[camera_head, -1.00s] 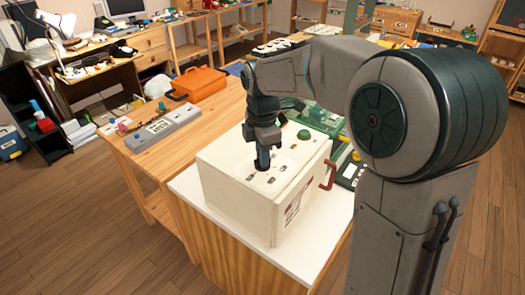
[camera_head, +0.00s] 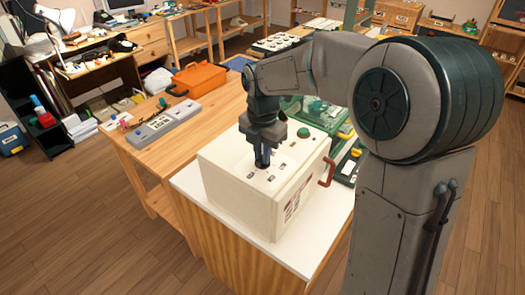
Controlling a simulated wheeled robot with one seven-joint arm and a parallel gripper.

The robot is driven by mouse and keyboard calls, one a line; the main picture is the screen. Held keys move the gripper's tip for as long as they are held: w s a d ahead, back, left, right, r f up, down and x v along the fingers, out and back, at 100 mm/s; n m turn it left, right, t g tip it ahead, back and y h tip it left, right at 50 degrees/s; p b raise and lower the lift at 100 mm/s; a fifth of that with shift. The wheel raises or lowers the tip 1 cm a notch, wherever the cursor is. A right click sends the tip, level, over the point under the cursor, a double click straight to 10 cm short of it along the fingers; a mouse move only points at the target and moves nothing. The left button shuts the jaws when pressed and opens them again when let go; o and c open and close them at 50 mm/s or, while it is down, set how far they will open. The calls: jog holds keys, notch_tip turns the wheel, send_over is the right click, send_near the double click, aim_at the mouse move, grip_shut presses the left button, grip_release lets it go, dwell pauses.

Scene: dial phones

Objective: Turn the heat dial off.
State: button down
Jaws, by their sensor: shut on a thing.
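A cream-white box-shaped appliance (camera_head: 236,193) stands on a white-topped wooden stand. Its top face carries small dark marks and a round green knob (camera_head: 303,132) toward the back right. My gripper (camera_head: 262,163) points straight down at the top face, with its fingers close together at the panel. It is shut on a small part there, seemingly the heat dial, which the fingers hide. The dial's pointer and setting cannot be seen.
A red handle (camera_head: 327,173) sticks out of the appliance's right side. Green trays (camera_head: 342,165) lie behind it. A wooden table at left holds a grey device (camera_head: 162,126) and an orange case (camera_head: 199,81).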

dwell(0.3)
jog(key=c, duration=1.4)
grip_release()
jog(key=shift+c, duration=0.2)
notch_tip(320, 180, up, 14)
jog(key=shift+b, duration=0.4)
jog(key=shift+f, duration=0.1)
jog(key=s+d+f+m+t, duration=0.1)
jog(key=s+d+f+m, duration=0.4)
jog(key=s+m, duration=0.5)
jog(key=s+d+f+m+t, duration=0.2)
jog(key=s+d+f+m, duration=0.4)
jog(key=m, duration=1.2)
jog(key=s+d, duration=0.3)
jog(key=shift+s+m, duration=0.3)
jog(key=shift+s, duration=0.1)
